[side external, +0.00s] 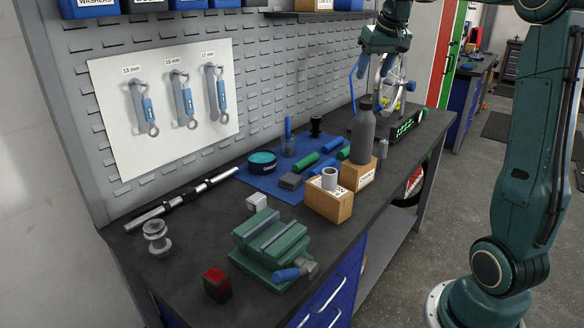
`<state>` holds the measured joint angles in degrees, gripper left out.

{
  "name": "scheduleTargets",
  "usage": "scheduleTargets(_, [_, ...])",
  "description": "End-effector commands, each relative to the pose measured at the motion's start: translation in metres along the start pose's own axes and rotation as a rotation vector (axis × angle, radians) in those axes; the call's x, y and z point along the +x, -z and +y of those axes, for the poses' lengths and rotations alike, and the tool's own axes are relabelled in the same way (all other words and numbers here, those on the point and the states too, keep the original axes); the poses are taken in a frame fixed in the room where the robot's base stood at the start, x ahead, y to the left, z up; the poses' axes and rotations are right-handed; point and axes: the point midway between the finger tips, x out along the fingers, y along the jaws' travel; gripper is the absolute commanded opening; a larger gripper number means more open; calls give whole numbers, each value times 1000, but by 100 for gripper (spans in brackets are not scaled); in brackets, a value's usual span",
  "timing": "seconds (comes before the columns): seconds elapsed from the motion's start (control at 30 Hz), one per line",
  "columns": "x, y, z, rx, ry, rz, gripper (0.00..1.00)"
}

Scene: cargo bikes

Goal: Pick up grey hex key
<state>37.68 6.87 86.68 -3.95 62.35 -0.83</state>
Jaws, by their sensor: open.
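I cannot make out a grey hex key in the side external view; it may be hidden or too small to tell. My gripper (384,58) hangs from the teal wrist at the top right, above the far end of the dark workbench (190,235). It is open. Its fingertips are hard to separate from the round metal part and blue curved piece behind and beside it. The tall grey bottle (362,135) stands below and in front of it.
Wooden blocks (330,203), a green vise (270,245), and a red-black block (217,284) stand along the front. A blue mat (263,184) holds several small items. Wrenches (186,100) hang on the back panel.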

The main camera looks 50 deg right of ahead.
Motion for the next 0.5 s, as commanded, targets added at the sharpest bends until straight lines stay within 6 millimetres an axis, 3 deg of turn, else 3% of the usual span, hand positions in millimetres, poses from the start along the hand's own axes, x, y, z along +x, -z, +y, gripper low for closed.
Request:
scheduleTargets(0.2, [36, 33, 63, 95, -41, -14, 52])
scheduleTargets(0.5, [63, 48, 113, 160, -68, -23, 52])
